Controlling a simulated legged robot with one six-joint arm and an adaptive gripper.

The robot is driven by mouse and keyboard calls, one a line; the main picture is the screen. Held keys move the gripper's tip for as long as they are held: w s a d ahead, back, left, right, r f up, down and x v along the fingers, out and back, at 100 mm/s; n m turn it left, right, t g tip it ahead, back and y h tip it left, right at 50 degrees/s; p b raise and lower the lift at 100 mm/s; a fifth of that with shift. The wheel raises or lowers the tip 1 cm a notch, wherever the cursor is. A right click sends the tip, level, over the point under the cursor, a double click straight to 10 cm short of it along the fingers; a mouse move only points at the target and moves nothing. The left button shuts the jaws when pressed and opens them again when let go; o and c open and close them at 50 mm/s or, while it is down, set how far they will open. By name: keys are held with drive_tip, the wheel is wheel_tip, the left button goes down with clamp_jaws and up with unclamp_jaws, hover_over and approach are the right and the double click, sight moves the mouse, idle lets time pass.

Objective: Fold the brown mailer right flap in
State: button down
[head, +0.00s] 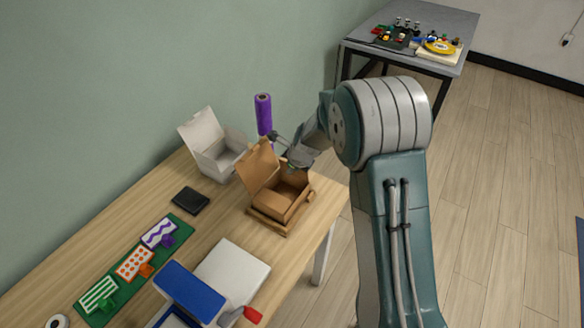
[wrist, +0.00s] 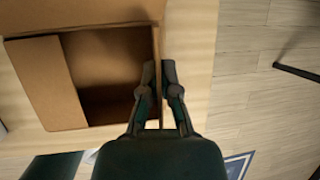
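The brown mailer (head: 292,186) is an open cardboard box near the table's right edge. Its lid (head: 258,168) stands up at the back left. In the wrist view the mailer (wrist: 110,57) fills the upper left, with a broad flat panel on its left. A thin brown edge on its right side, a flap or wall seen edge-on, runs down between the two fingertips of my gripper (wrist: 158,78). The fingers are close together on either side of this edge. Whether they press on it is unclear. In the head view my gripper (head: 290,146) is over the mailer's far side, partly hiding it.
A white open box (head: 215,150) and a purple roll (head: 263,113) stand behind the mailer. A black wallet-like item (head: 190,200), a green mat (head: 177,231), a white block (head: 232,270) and a blue-topped item (head: 190,290) lie nearer. A grey table (head: 455,20) stands far off.

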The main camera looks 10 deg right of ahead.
drive_tip(key=shift+s+a+f+t+h, duration=0.15)
drive_tip(key=shift+s+t+h, duration=0.1)
drive_tip(key=shift+t+h, duration=0.35)
drive_tip(key=c, duration=0.9)
unclamp_jaws()
drive_tip(key=shift+o, duration=0.2)
drive_tip(key=shift+s+r, duration=0.15)
drive_tip(key=shift+r, duration=0.3)
drive_tip(key=v, duration=1.1)
drive_tip(key=shift+s, duration=0.15)
drive_tip(key=shift+f, duration=0.1)
